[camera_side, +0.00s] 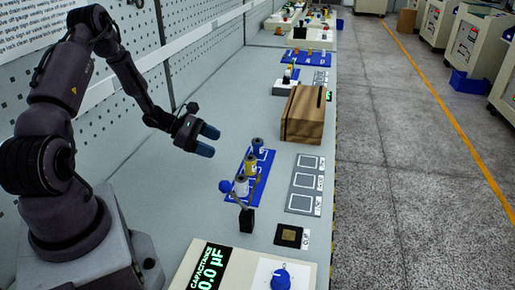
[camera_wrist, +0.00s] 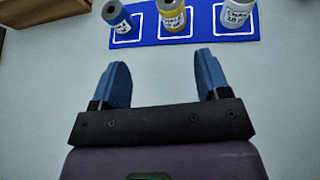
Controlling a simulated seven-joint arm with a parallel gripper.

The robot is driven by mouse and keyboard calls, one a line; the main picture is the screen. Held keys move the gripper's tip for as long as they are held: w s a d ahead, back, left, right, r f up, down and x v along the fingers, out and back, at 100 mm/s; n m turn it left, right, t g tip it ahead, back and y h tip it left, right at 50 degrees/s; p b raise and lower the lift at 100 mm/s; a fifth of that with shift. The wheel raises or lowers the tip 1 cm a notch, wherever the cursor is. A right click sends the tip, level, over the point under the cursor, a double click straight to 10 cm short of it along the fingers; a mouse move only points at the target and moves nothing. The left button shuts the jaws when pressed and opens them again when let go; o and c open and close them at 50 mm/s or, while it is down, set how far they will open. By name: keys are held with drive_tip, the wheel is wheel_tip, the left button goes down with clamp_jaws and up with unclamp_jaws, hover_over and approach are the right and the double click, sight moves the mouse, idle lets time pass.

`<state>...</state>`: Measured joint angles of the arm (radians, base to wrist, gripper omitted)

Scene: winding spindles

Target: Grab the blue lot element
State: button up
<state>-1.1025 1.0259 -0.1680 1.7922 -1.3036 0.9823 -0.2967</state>
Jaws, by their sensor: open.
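The blue element (camera_side: 257,147) is an upright blue spool with a white label. It stands at the far end of a blue mat (camera_side: 262,171) with white outlined squares. In the wrist view the blue element (camera_wrist: 117,14) is at the top left, partly cut off. A yellow spool (camera_wrist: 171,13) stands in the middle of the mat and a grey-white spool (camera_wrist: 236,13) at the other end. My gripper (camera_side: 207,141) is open and empty, with blue fingers. It hangs above the bench, left of the mat and apart from the spools. In the wrist view my gripper (camera_wrist: 162,66) has nothing between its fingers.
A wooden box (camera_side: 303,114) stands beyond the blue mat. A black block (camera_side: 246,220) with a thin lever and blue ball (camera_side: 224,186) stands near the grey-white spool. A capacitance meter (camera_side: 235,262) is in front.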

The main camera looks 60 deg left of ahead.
sight(256, 141)
drive_tip(key=w+a+r+n+t+y, duration=0.1)
drive_tip(key=w+a+n+t+y, duration=0.1)
drive_tip(key=w+a+n, duration=0.1)
drive_tip(key=shift+n, duration=0.3)
drive_tip(key=x, duration=1.2)
drive_tip(key=shift+w+d+r, duration=0.1)
drive_tip(key=shift+w+r, duration=0.05)
drive_tip(key=shift+w, duration=0.35)
drive_tip(key=shift+c, duration=0.4)
drive_tip(key=c, duration=0.9)
